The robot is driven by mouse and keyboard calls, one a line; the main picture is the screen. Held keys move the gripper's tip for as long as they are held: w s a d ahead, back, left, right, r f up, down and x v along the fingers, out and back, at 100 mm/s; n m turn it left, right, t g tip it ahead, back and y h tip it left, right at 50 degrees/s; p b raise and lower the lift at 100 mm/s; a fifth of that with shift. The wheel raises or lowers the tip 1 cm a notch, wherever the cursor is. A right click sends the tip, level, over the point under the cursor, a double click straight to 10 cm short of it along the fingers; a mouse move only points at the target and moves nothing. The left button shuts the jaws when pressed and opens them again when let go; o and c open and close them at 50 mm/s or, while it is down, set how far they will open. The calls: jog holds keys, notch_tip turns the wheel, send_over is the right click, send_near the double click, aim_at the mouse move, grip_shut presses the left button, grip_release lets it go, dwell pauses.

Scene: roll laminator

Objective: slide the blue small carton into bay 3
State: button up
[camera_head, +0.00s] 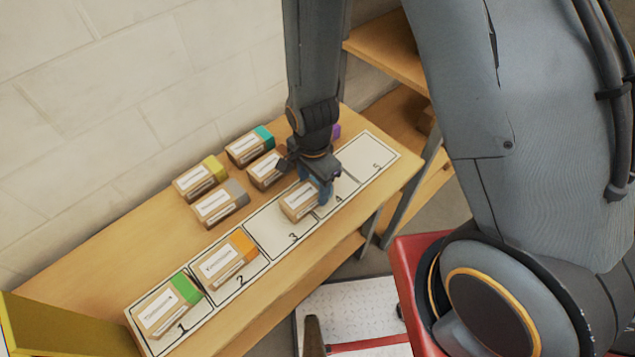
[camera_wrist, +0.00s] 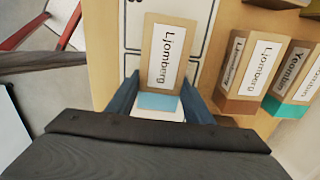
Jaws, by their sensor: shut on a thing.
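The blue small carton (camera_head: 299,201) is a cardboard box with a white label and a blue end. My gripper (camera_head: 318,187) is shut on it near the blue end. In the wrist view the blue carton (camera_wrist: 166,55) lies between the two fingers of my gripper (camera_wrist: 160,97). In the head view it appears over the line between bay 3 (camera_head: 273,234) and bay 4 (camera_head: 343,188). Bay 3's left part is bare. I cannot tell whether the carton touches the strip. My gripper hides part of bay 4.
A green-ended carton (camera_head: 165,307) is in bay 1, an orange-ended one (camera_head: 226,262) in bay 2. Bay 5 (camera_head: 371,152) is empty. Behind the strip stand yellow (camera_head: 201,179), grey (camera_head: 220,204), teal (camera_head: 250,146) and brown-ended (camera_head: 265,170) cartons, plus a mostly hidden purple one (camera_head: 336,131).

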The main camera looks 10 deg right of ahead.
aim_at(287, 207)
jog(key=shift+s+a+p, duration=0.35)
jog(key=shift+s+a, duration=0.5)
jog(key=shift+a, duration=0.3)
jog(key=shift+s+a+p, duration=0.35)
jog(key=shift+s+a, duration=0.45)
jog(key=shift+a, duration=0.35)
jog(key=shift+s+a+p, duration=0.35)
jog(key=shift+s+a, duration=0.5)
jog(key=shift+a, duration=0.3)
jog(key=o, duration=1.7)
jog(key=shift+r+p, duration=0.9)
jog(key=shift+r, duration=2.1)
jog(key=w+d+b, duration=0.1)
jog(key=w+d+r+n+b, duration=0.1)
jog(key=w+d, duration=0.1)
jog(key=w+d+r+n+b, duration=0.1)
jog(key=d, duration=0.1)
jog(key=shift+w+r, duration=0.15)
jog(key=shift+w, duration=0.05)
jog(key=d+r+n+b, duration=0.2)
jog(key=d+n, duration=0.1)
jog(key=d, duration=0.2)
jog(key=w+d+r+n+t+b, duration=0.1)
jog(key=d+r+n+b, duration=0.1)
jog(key=d, duration=0.4)
jog(key=w+d+r+n+b, duration=0.1)
jog(key=d+r+n+b, duration=0.1)
jog(key=d+n+b, duration=0.2)
jog(key=shift+w+d, duration=0.15)
jog(key=shift+d, duration=0.65)
